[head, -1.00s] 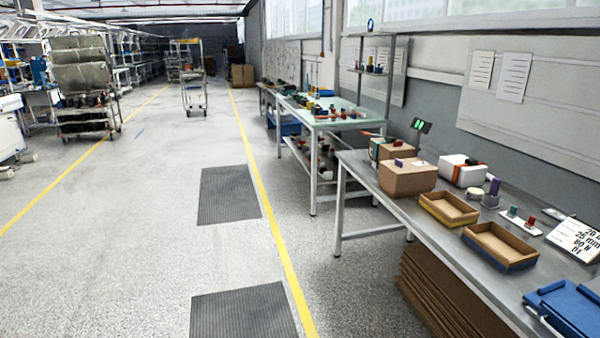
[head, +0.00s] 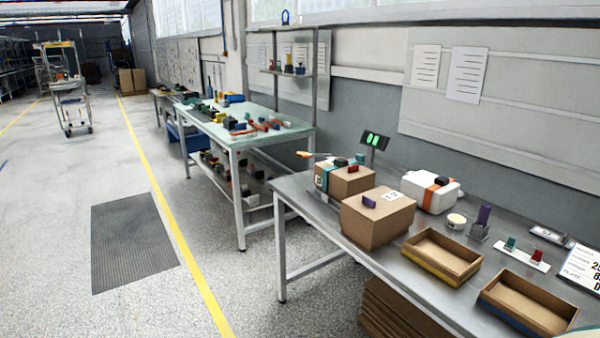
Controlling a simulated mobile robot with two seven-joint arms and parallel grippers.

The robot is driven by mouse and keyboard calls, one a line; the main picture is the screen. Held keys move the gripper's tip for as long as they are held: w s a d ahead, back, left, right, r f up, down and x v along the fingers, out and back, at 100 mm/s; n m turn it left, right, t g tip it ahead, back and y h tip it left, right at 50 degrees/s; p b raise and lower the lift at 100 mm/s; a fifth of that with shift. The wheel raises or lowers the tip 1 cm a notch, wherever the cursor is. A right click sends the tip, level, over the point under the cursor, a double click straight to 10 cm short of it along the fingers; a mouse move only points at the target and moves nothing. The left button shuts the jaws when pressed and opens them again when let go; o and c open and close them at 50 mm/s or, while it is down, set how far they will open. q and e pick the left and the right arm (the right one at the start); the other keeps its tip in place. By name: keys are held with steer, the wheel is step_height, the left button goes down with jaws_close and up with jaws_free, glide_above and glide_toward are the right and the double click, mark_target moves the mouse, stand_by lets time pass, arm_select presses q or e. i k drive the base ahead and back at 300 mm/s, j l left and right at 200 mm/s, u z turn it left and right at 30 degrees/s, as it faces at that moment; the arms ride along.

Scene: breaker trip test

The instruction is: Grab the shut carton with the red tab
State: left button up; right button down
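A closed brown carton (head: 376,227) stands at the near left of the grey workbench, with a small purple piece and a white label on top. Behind it is a second brown carton (head: 343,182) with a teal band at its left end and small dark and teal pieces on top. A white box (head: 430,192) with an orange-red band stands to their right. Neither of my grippers is in view.
The grey workbench (head: 305,203) also holds a yellow-edged open tray (head: 441,277), a blue-edged open tray (head: 528,325), and a white strip with green and red pieces (head: 523,252). A green-lit display (head: 374,140) stands behind.

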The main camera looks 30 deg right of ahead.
mark_target(350, 181)
steer(key=i+z, duration=0.25)
steer(key=i, duration=0.2)
steer(key=i+j+z, duration=0.3)
steer(key=i, duration=0.15)
steer(key=i+j+z, duration=0.25)
steer(key=i, duration=0.15)
steer(key=i+j+z, duration=0.15)
steer(key=z, duration=0.25)
steer(key=i+j+z, duration=0.2)
steer(key=z, duration=0.25)
steer(key=i+j+z, duration=0.2)
steer(key=z, duration=0.2)
steer(key=j, duration=0.1)
